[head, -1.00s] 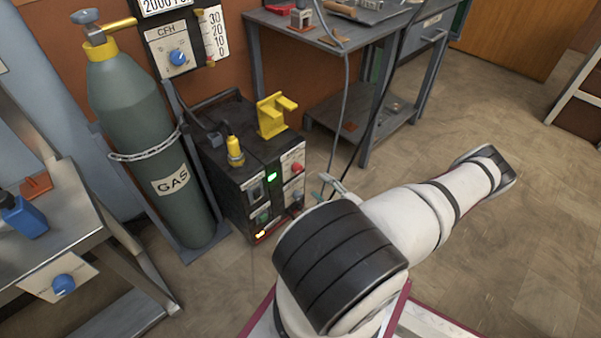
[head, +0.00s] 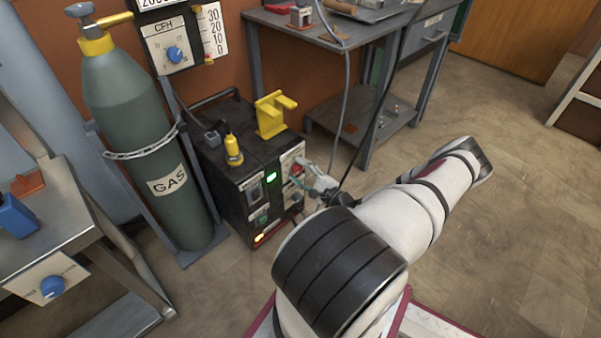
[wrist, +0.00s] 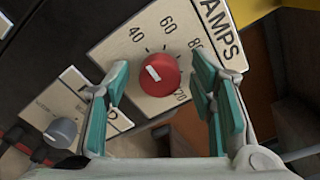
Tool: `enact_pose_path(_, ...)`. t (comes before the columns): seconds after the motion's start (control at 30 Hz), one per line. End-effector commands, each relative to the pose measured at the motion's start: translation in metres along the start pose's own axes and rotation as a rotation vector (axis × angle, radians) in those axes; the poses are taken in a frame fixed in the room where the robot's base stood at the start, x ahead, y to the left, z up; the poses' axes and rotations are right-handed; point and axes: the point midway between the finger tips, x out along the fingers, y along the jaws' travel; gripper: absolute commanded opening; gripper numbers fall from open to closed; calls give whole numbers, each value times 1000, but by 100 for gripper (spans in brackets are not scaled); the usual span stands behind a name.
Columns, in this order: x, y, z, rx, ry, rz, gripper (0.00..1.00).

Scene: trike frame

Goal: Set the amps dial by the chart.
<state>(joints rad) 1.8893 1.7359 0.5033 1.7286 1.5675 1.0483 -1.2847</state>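The red amps dial (wrist: 158,75) sits on a white panel (wrist: 108,47) lettered AMPS, with 40, 60 and 80 around it and a partly hidden number at lower right. The dial's white mark is on its left side, near the 40 side; its exact reading is unclear. My gripper (wrist: 160,66) is open, with a teal-padded finger on each side of the dial; I cannot tell whether they touch it. In the head view my gripper (head: 322,188) is at the front of the black welder (head: 233,190), near the red dial (head: 296,170).
A grey knob (wrist: 61,131) sits on a lower panel left of my gripper. A green gas cylinder (head: 150,130) stands left of the welder, and a yellow bracket (head: 272,116) is on top. A workbench (head: 365,35) is behind.

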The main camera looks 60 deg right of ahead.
Motion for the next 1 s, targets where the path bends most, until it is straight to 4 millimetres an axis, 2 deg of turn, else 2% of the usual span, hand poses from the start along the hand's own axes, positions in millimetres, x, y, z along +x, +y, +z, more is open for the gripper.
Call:
enact_pose_path(0.03, 0, 0, 0, 0, 0, 0, 37)
enact_pose_path(0.1, 0, 0, 0, 0, 0, 0, 22)
enact_pose_path(0.2, 0, 0, 0, 0, 0, 0, 3)
enact_pose_path(0.57, 0, 0, 1, 42, -1, 2, 3)
enact_pose_path(0.77, 0, -1, 1, 153, -1, 2, 3)
enact_pose_path(1.0, 0, -1, 1, 364, 0, 3, 3)
